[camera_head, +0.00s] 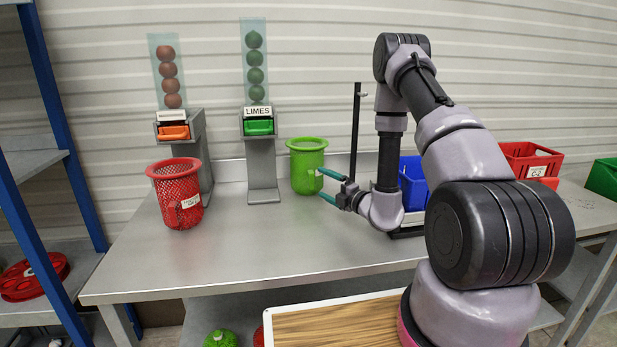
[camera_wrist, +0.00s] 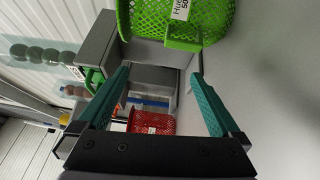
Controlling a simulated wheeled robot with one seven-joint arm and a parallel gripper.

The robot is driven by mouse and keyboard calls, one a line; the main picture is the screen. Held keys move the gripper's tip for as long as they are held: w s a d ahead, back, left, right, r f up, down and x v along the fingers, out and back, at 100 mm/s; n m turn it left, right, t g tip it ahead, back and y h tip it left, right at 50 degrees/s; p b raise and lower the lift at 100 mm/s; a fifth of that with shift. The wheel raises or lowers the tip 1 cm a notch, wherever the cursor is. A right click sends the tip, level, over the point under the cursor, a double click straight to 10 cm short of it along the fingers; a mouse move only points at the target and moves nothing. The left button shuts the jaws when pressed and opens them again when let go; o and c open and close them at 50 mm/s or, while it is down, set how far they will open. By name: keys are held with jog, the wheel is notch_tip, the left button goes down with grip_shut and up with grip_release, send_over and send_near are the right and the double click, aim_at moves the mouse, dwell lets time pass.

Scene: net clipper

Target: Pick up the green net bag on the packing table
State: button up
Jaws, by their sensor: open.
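The green net bag (camera_head: 307,167) stands upright and open-topped on the packing table (camera_head: 240,247), right of the limes dispenser. In the wrist view the green net bag (camera_wrist: 205,22) fills the top, with a white label and a green tab (camera_wrist: 183,38) low on its side. My gripper (camera_head: 325,186) is open at the bag's right side in the head view, its teal fingers pointing left toward it. In the wrist view my gripper (camera_wrist: 160,85) has its fingers spread with nothing held, and the bag's tab sits just beyond the fingertips. I cannot tell whether a finger touches the bag.
A red net bag (camera_head: 178,193) stands on the left of the table. The limes dispenser (camera_head: 259,150) and another dispenser (camera_head: 181,140) stand behind. A dark post (camera_head: 355,130) and blue bin (camera_head: 412,183) are near my arm. The table's front is clear.

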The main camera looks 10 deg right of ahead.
aim_at(313, 188)
jog(key=f, duration=0.1)
jog(key=d+f+m+h, duration=0.1)
jog(key=f, duration=0.1)
jog(key=shift+s+d+m+h, duration=0.1)
jog(key=shift+d+m+h, duration=0.2)
jog(key=shift+d+m, duration=0.1)
jog(key=shift+t, duration=0.3)
jog(key=x, duration=0.4)
jog(key=shift+w+a+f, duration=0.1)
jog(key=shift+w+f, duration=0.05)
jog(key=shift+w, duration=0.15)
jog(key=shift+d+x, duration=0.15)
jog(key=shift+x, duration=1.3)
jog(key=shift+d+x, duration=0.1)
jog(key=shift+x, duration=1.35)
jog(key=shift+w, duration=0.15)
jog(key=c, duration=1.2)
jog(key=shift+o, duration=0.2)
